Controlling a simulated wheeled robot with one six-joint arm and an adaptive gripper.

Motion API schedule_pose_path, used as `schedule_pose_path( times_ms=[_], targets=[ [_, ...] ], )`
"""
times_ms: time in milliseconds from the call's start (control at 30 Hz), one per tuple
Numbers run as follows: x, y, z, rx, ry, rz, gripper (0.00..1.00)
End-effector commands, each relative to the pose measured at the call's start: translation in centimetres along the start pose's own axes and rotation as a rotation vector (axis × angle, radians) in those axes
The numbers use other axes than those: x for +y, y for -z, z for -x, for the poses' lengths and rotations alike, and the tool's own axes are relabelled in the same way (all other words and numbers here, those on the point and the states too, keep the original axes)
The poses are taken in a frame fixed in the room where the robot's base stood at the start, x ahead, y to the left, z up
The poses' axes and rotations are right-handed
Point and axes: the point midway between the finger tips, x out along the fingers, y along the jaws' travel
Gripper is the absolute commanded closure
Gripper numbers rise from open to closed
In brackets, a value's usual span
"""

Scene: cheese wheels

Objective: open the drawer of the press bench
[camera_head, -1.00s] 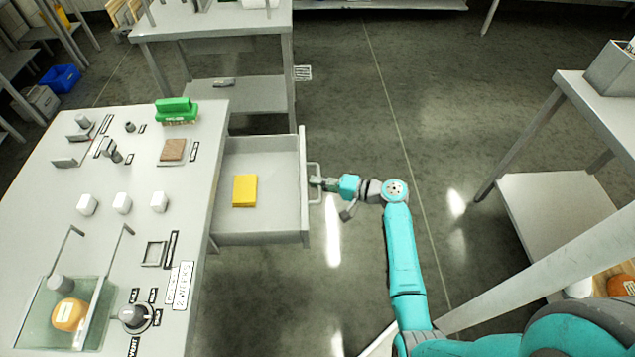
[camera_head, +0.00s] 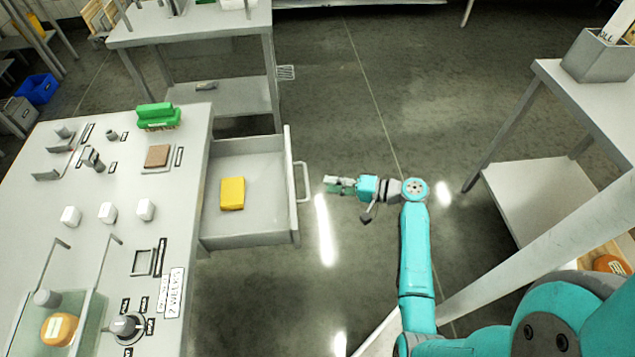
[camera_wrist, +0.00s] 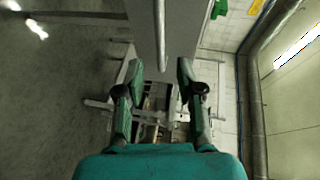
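The press bench (camera_head: 110,180) is on the left in the head view. Its grey drawer (camera_head: 265,215) stands pulled out from the right side, with a yellow block (camera_head: 232,193) lying inside. The drawer's handle (camera_head: 302,182) is a pale bar on its front. My gripper (camera_head: 330,185) is to the right of the handle, apart from it, with a gap of floor between. In the wrist view my gripper's two green-and-black fingers (camera_wrist: 154,88) are spread apart with nothing held between them. The handle bar (camera_wrist: 160,35) shows ahead of them.
On the bench top are a green brush (camera_head: 158,116), several white cubes (camera_head: 108,212), a knob (camera_head: 126,328) and a glass-sided tank. Another table (camera_head: 190,35) stands behind. A shelf table (camera_head: 545,205) stands at right. The floor (camera_head: 370,130) between is clear.

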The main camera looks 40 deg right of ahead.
Motion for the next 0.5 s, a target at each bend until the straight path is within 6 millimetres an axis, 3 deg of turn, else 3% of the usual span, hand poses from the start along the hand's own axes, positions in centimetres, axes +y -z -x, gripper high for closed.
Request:
schedule_pose_path(
  times_ms=[200,500],
  targets=[
    [0.0,0.1,2.8,0.002,0.0,0.0,0.63],
    [0.0,0.0,3.5,-0.001,0.0,0.0,0.63]
  ],
)
